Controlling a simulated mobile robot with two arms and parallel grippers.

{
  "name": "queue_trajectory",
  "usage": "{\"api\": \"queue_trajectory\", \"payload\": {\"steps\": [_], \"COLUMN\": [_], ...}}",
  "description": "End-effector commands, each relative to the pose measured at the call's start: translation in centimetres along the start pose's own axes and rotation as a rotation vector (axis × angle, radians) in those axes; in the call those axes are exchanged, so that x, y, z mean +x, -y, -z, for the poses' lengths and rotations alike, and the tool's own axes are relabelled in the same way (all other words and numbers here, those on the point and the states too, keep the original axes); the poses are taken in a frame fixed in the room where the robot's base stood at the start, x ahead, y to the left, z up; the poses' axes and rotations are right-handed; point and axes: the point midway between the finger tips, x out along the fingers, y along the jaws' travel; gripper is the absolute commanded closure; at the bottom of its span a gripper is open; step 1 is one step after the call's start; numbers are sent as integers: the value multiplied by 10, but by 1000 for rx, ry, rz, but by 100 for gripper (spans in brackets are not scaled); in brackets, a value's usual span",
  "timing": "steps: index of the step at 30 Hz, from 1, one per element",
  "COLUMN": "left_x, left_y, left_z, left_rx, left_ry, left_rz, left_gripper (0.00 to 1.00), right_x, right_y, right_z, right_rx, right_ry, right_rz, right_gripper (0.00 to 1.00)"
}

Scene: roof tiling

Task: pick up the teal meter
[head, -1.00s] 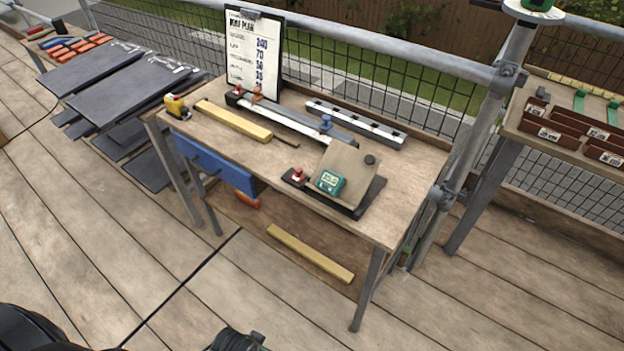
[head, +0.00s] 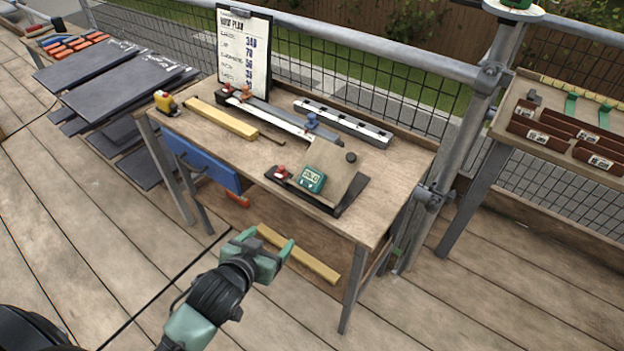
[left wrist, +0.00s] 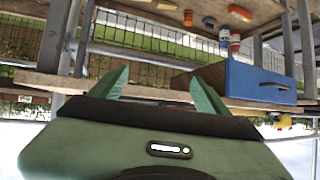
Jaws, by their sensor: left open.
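The teal meter (head: 312,179) is a small box with a lit display. It rests against the tilted tan board (head: 331,165) of the dark-based jig near the right front of the workbench (head: 378,197). My left gripper (head: 270,251) is open and empty, in front of the bench and lower left of the meter, well apart from it. In the left wrist view its two green fingers (left wrist: 160,88) stand apart with nothing between them. I cannot make out the meter in that view. My right gripper is not in view.
On the bench lie a yellow bar (head: 222,117), a tape measure (head: 166,103) and a metal rail (head: 343,122). Dark slates (head: 125,83) are stacked at left. A side table (head: 510,117) with brown trays stands right.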

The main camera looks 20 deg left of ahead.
Motion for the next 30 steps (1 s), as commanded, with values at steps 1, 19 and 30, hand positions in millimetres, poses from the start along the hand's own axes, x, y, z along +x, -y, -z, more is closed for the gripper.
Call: {"api": "queue_trajectory", "payload": {"steps": [1, 19, 30], "left_x": [8, 38, 74], "left_y": [1, -23, -38], "left_z": [14, 119, 148], "left_rx": [3, 28, 29], "left_ry": [-65, -582, -581], "left_rz": [-11, -312, -309], "left_gripper": [24, 24, 24], "right_x": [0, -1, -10], "right_y": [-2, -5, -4], "right_z": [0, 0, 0], "right_rx": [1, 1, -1], "right_ry": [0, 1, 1], "right_rz": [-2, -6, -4], "right_gripper": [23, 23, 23]}}
